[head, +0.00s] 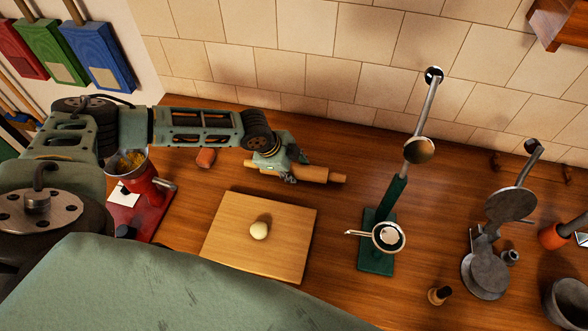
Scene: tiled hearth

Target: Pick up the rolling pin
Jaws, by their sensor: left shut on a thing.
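The wooden rolling pin (315,174) is in the head view, behind the cutting board and near the tiled wall. It lies roughly left to right, and its right handle shows clear. My left gripper (288,174) is shut on the rolling pin towards its left part and hides some of it. I cannot tell whether the pin is touching the counter or raised a little above it. My right gripper is not in view.
A wooden board (225,240) with a pale round ball (259,230) lies in front. A green press (377,250) stands to the right, a grey metal press (485,275) beyond it. A red grinder (140,190) stands left. A small reddish-brown object (206,158) lies behind the board.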

